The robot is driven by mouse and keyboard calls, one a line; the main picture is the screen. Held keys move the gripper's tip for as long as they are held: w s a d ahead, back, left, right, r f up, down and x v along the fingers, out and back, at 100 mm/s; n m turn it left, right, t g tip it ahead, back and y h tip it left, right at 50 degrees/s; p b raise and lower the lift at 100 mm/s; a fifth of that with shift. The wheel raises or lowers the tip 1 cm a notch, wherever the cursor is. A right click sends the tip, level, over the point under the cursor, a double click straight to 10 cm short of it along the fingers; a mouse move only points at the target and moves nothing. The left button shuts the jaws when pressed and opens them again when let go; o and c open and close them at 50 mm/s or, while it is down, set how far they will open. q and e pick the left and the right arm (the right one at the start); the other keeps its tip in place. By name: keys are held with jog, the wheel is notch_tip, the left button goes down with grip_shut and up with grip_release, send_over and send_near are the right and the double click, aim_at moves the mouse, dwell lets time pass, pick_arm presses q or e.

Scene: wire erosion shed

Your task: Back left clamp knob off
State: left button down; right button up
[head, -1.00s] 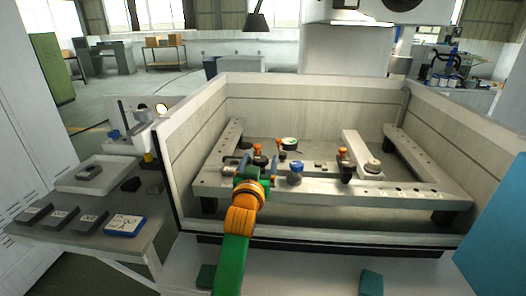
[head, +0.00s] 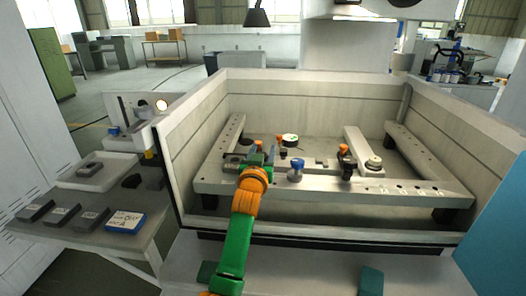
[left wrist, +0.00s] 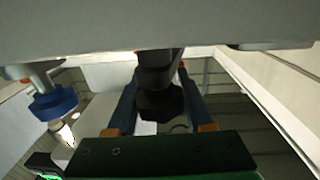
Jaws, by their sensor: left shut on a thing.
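My left gripper (head: 261,158) reaches over the front rail of the fixture frame (head: 400,190), at its left part. In the left wrist view its two blue fingers (left wrist: 157,82) stand on either side of a dark, stepped clamp knob (left wrist: 160,103) and are shut on it. In the head view the gripper mostly hides this knob. An orange-topped piece (head: 257,145) shows just behind the gripper, and another orange top (head: 282,140) stands a little to the right. A blue knob (head: 297,164) stands right of the gripper; a blue knob (left wrist: 52,103) also shows in the wrist view. My right gripper is out of view.
A pale tank wall (head: 310,100) surrounds the frame. A dark clamp with an orange top (head: 345,160) stands on the right. A side table at left bears a tray (head: 70,178), several grey blocks and a blue-edged block (head: 126,221).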

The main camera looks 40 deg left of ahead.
pick_arm(q)
jog(key=shift+f+n+g+y+b, duration=0.1)
jog(key=shift+n+g+y+b, duration=0.35)
jog(key=shift+n+y, duration=0.2)
jog(key=shift+s+a+n+g+y+b, duration=0.15)
jog(key=shift+n+g+y+b, duration=0.1)
jog(key=shift+y+b, duration=0.25)
jog(key=shift+c, duration=1.4)
grip_release()
jog(key=v, duration=0.7)
jog(key=shift+b, duration=0.3)
